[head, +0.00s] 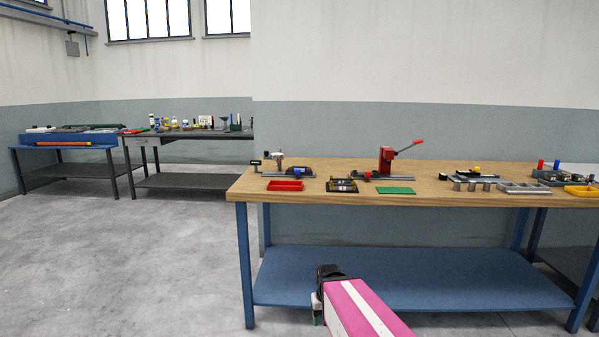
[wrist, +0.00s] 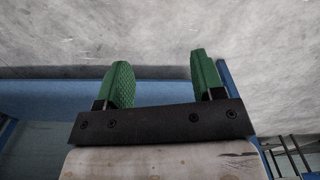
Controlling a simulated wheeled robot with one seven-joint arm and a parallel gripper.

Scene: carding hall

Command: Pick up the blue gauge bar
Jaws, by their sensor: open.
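I cannot pick out a blue gauge bar for certain in either view. A small blue piece (head: 297,171) shows on a dark fixture near the left end of the wooden workbench (head: 420,199) in the head view, but it is too small to identify. My gripper (head: 318,314) is low in front of the bench, below its top and well apart from the things on it. In the wrist view my gripper (wrist: 161,65) has its two green fingers spread, with nothing between them.
On the workbench stand a red tray (head: 285,185), a red lever press (head: 387,160), a green mat (head: 395,191) and a yellow tray (head: 582,191). A blue lower shelf (head: 400,280) spans its legs. Dark and blue tables (head: 190,135) stand back left. Floor at left is clear.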

